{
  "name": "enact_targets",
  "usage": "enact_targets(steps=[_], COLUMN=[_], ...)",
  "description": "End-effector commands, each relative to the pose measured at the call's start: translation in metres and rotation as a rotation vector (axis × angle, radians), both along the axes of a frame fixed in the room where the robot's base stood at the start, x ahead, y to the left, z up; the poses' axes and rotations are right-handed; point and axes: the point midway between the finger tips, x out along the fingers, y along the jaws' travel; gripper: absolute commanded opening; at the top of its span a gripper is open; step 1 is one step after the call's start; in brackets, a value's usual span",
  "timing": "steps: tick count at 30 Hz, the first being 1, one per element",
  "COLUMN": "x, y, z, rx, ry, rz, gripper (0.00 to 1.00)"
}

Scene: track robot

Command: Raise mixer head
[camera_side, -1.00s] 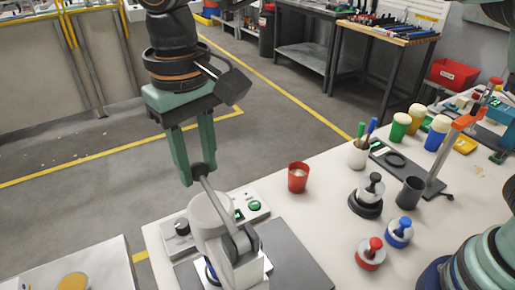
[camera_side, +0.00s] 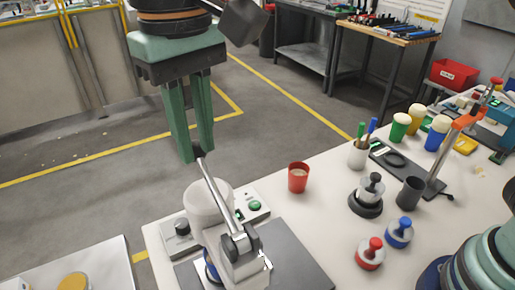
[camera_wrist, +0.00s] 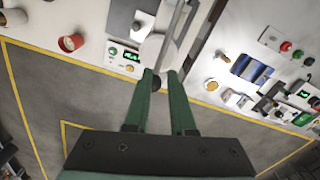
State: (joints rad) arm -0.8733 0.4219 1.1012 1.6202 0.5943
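The mixer (camera_side: 242,262) stands at the front of the white table, with its rounded pale head (camera_side: 208,203) at the upper left of it in the side view. A grey metal lever (camera_side: 218,195) slants up from the mixer to a dark knob (camera_wrist: 157,84). My gripper (camera_side: 194,155) points down with its two green fingers on either side of the knob. In the wrist view, the knob sits between my fingertips (camera_wrist: 160,75) and they look closed on it. The side view partly hides the knob behind a finger.
A control box (camera_side: 254,206) with a green button sits behind the mixer. A red cup (camera_side: 298,177), a pen holder (camera_side: 358,154), and red (camera_side: 370,253) and blue (camera_side: 399,232) knobbed pieces stand to the right. Open floor lies beyond the table's left edge.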

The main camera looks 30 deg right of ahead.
Motion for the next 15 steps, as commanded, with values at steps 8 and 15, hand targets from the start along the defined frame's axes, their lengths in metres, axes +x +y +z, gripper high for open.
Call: enact_targets(steps=[8,15], x=[0.0004,0.0007], y=[-0.0021,-0.0023], z=[-0.0015,0.0021], rx=[-0.006,-0.007], ry=[0.006,0.006], rz=[-0.004,-0.005], gripper=[0.66,0.66])
